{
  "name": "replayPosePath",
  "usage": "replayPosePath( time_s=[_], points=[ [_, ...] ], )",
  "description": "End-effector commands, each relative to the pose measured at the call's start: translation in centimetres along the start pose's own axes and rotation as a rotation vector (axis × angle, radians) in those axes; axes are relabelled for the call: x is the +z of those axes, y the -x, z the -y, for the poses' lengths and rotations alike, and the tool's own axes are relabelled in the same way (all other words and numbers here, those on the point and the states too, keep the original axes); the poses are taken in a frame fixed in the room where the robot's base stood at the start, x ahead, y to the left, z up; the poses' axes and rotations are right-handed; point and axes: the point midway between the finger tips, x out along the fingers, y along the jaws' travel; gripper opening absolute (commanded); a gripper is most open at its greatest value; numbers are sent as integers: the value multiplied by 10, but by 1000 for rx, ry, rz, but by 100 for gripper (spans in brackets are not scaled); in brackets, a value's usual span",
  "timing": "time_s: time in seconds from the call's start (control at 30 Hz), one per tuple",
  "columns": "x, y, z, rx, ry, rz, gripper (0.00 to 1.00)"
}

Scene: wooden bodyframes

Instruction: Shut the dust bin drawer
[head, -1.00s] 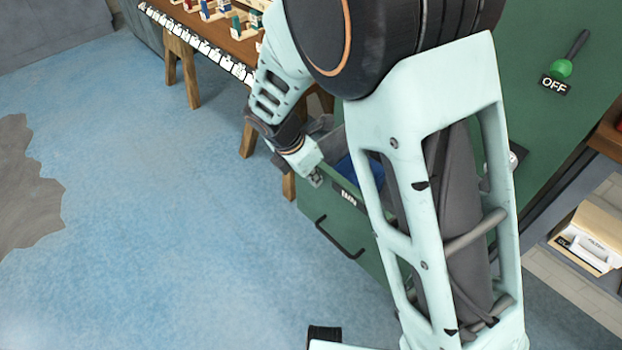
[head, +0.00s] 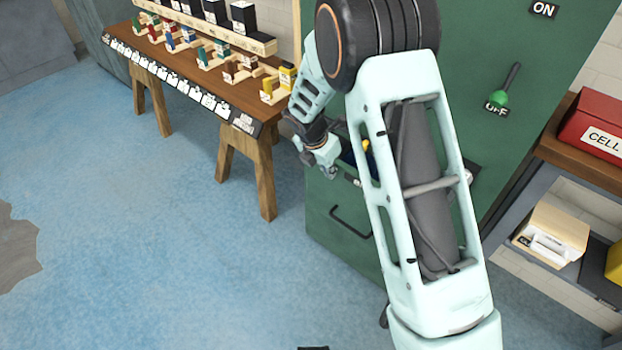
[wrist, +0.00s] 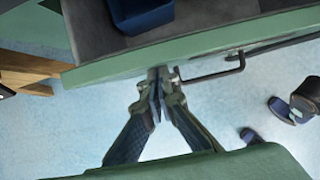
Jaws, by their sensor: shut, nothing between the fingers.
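The dust bin drawer (head: 325,225) is a green-fronted drawer low in the green cabinet, with a black bar handle (head: 350,221). It stands open. In the wrist view its green front rim (wrist: 110,70) crosses the upper part, with the grey interior and a dark blue bin (wrist: 140,14) behind it. My gripper (head: 328,172) is shut and empty at the drawer's upper front edge. In the wrist view its fingertips (wrist: 160,78) are at the drawer front, just left of the handle (wrist: 215,78). I cannot tell whether they touch it. My arm hides part of the drawer.
A wooden table (head: 185,55) with small coloured blocks stands at left. A shelf with a red box (head: 597,130) is at right. The blue floor (head: 150,270) in front is clear.

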Motion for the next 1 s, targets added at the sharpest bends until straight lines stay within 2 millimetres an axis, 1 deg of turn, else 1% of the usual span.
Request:
replayPosePath(
  time_s=[0.03,0.1,0.23,0.4,0.6,1.0],
  points=[
    [16,-2,2,-2,-5,0,0],
    [29,-8,1,-1,-4,0,0],
    [51,-17,1,-1,-3,1,0],
    [69,-26,0,1,-1,1,0],
    [79,-31,0,1,1,1,0],
    [84,-32,-1,3,0,8,0]
  ],
)
